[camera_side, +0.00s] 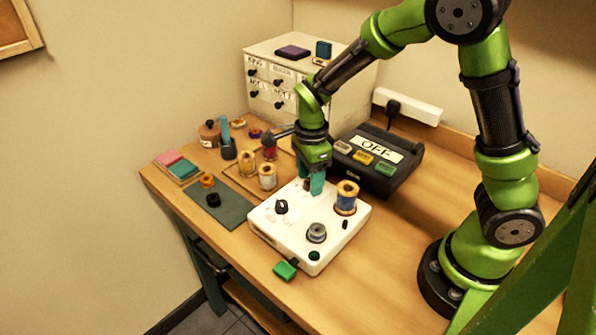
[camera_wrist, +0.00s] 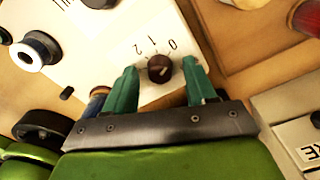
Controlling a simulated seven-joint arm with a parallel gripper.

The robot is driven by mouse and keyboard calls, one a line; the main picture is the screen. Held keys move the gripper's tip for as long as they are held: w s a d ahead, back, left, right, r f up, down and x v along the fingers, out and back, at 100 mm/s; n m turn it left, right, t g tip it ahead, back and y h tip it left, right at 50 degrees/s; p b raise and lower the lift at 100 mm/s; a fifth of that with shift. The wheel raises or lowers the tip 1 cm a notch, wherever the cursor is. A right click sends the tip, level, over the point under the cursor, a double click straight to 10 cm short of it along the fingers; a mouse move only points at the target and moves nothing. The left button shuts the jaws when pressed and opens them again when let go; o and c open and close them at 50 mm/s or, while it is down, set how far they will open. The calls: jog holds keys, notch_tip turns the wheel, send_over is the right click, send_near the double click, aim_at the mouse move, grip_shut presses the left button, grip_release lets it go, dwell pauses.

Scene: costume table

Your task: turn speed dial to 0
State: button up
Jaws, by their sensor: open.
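The white control box (camera_side: 278,232) sits on the table in the side view, with its dials and spools on top. In the wrist view, a small dark brown dial (camera_wrist: 159,69) stands on the white panel (camera_wrist: 118,55), beside printed marks 0, 1 and 2. I cannot tell which mark the dial points at. My gripper (camera_side: 313,187) is lowered over the box. In the wrist view, my gripper (camera_wrist: 159,67) is open, with one teal finger on each side of the dial. Gaps show between fingers and dial. In the side view the fingers mostly hide this dial.
A black dial (camera_side: 281,206), a blue spool (camera_side: 346,197) and a grey spool (camera_side: 316,232) are on the box near my gripper. A black device reading OFF (camera_side: 376,150) stands behind right. Thread spools (camera_side: 267,177) stand left. The table's front right is clear.

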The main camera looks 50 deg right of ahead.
notch_tip(320, 180, up, 17)
dwell(0.4)
jog(key=s+r+n+t+y, duration=0.1)
jog(key=s+n+t+y, duration=0.1)
jog(key=s+n+t, duration=0.5)
jog(key=s+n, duration=0.6)
jog(key=n, duration=0.5)
jog(key=shift+a+r+n, duration=0.3)
jog(key=shift+a+r, duration=0.05)
jog(key=shift+a, duration=0.05)
